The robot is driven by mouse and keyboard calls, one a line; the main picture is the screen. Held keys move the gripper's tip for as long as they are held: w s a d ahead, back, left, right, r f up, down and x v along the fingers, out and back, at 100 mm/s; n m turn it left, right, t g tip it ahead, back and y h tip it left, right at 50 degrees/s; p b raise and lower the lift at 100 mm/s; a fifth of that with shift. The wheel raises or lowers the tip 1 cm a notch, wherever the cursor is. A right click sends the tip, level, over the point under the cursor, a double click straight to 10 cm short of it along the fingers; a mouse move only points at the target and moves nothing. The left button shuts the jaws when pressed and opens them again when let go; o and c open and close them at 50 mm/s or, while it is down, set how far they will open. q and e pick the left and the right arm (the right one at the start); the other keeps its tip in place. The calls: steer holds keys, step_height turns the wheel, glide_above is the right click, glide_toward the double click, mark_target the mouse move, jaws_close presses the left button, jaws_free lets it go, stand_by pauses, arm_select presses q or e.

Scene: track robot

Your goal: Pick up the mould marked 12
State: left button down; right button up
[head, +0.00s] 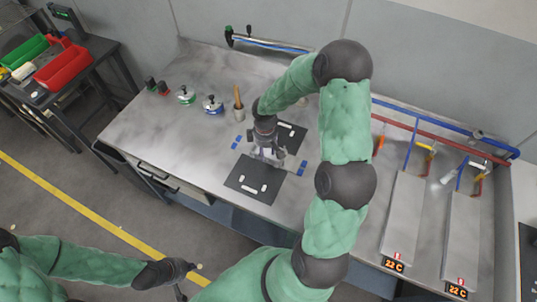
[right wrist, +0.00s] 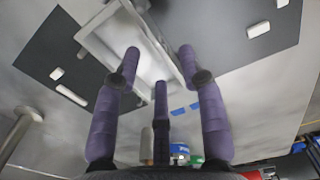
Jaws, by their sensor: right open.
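A pale grey metal mould (right wrist: 108,42) lies under my right gripper in the right wrist view. I cannot read a number on it. My right gripper (right wrist: 160,62) has its purple fingers spread apart over the mould, with nothing gripped; I cannot tell whether they touch it. In the head view my right gripper (head: 268,152) hangs over the bench between two dark mats and largely hides the mould. My left gripper (head: 188,279) is low at the bottom left, off the bench; its finger opening is unclear.
A dark mat (head: 240,182) with small white pieces lies in front and another dark mat (head: 293,128) behind. A mortar with pestle (head: 239,107) and small jars (head: 212,105) stand further back. Two long grey plates (head: 403,220) with 22 C displays are at right.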

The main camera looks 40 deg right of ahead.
mark_target(265, 155)
step_height(265, 155, down, 4)
steer(key=shift+w+r, duration=0.1)
steer(key=shift+r, duration=0.1)
jaws_close()
